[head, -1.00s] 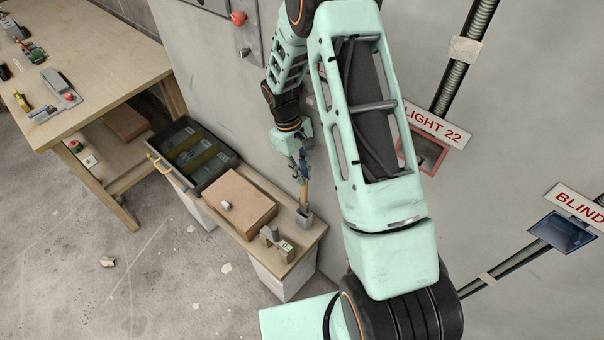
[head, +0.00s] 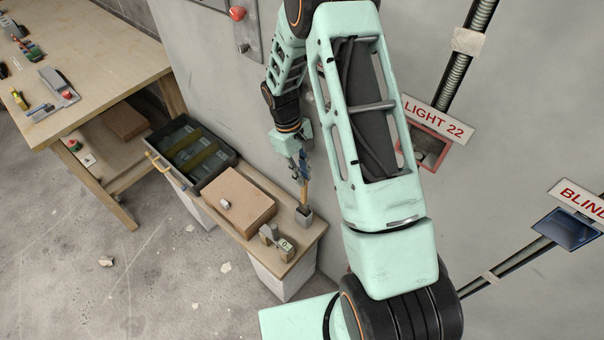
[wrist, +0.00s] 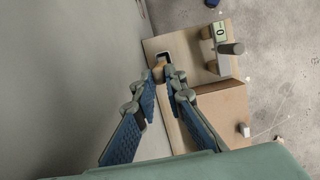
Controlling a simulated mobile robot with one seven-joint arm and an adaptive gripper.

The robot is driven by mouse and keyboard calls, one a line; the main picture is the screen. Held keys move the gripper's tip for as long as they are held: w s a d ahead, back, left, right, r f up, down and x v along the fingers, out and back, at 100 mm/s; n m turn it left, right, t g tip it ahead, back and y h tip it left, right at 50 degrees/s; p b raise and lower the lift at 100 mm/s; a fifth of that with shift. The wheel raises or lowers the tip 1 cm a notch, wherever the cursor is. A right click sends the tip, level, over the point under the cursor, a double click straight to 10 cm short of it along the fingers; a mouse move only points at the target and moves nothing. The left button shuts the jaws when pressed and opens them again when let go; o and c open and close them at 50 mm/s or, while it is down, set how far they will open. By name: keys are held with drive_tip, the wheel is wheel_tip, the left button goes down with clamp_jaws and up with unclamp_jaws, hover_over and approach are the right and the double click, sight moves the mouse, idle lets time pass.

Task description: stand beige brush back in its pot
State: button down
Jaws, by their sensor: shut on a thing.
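The beige brush (head: 303,194) stands roughly upright at the right end of the low bench, with its lower end inside the mouth of the small grey pot (head: 304,217). My gripper (head: 301,173) is above the pot and shut on the upper part of the brush. In the wrist view my gripper (wrist: 170,82) has its fingertips around the brush (wrist: 159,72), with the pot's opening (wrist: 165,58) just beyond them. How deep the brush sits in the pot is hidden.
A cardboard box (head: 238,197) lies left of the pot, with a small device (head: 277,241) in front. A dark divided tray (head: 190,155) stands farther left. The grey wall (head: 270,85) rises close behind the bench. A wooden workbench (head: 90,50) is at upper left.

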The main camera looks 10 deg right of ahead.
sight(302, 188)
drive_tip(key=shift+w+a+f+b+x, duration=0.1)
drive_tip(key=shift+w+a+b+x, duration=0.1)
drive_tip(key=shift+b+x, duration=0.85)
drive_tip(key=shift+w+a+f+b+x, duration=0.15)
drive_tip(key=shift+w+b+x, duration=0.1)
drive_tip(key=shift+b+x, duration=0.8)
drive_tip(key=shift+w+a+r+b+x, duration=0.15)
drive_tip(key=shift+b+x, duration=0.5)
drive_tip(key=shift+x, duration=0.8)
drive_tip(key=shift+w, duration=0.1)
drive_tip(key=c, duration=1.9)
unclamp_jaws()
drive_tip(key=v, duration=1.2)
drive_tip(key=shift+w, duration=0.1)
